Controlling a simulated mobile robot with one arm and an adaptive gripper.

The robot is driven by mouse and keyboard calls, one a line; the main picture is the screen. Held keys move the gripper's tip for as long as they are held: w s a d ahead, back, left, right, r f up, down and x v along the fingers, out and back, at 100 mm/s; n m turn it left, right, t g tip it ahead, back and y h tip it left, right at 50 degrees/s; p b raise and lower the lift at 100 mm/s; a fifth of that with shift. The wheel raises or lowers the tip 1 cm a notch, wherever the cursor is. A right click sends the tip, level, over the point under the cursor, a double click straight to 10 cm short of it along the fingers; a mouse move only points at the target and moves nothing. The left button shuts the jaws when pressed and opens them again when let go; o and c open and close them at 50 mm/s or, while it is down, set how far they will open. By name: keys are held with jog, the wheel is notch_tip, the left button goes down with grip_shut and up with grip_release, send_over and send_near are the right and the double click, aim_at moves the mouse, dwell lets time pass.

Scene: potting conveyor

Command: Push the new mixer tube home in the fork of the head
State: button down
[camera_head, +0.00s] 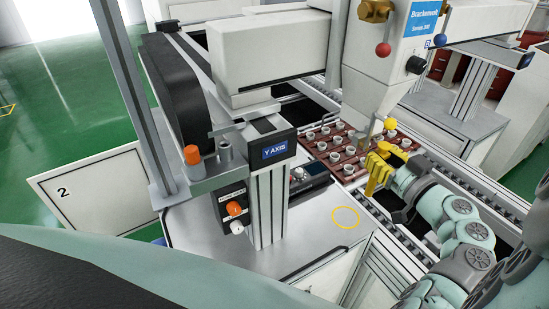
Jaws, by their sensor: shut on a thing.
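The dispensing head is the white housing (385,50) with a blue label at the upper right. A pale grey tube-like part, seemingly the mixer tube (364,137), shows under the head just left of my gripper. My gripper (376,166) has yellow fingers and is shut at the lower end of this part, above the tray's right side. The fingers cover much of what they hold. I cannot make out the fork or how far the tube sits in it.
A brown tray (350,171) with several white cups lies on the conveyor below. The Y AXIS post (268,200) stands left. The grey bench top (310,235) is largely clear.

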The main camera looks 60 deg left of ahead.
jog(key=shift+w+a+b, duration=0.1)
jog(key=shift+a+b, duration=1)
jog(key=shift+a, duration=1.1)
jog(key=c, duration=0.8)
grip_release()
jog(key=shift+d, duration=0.1)
jog(key=d, duration=0.4)
jog(key=s+d, duration=0.1)
jog(key=d, duration=0.6)
jog(key=shift+s+d, duration=0.3)
jog(key=shift+d, duration=0.1)
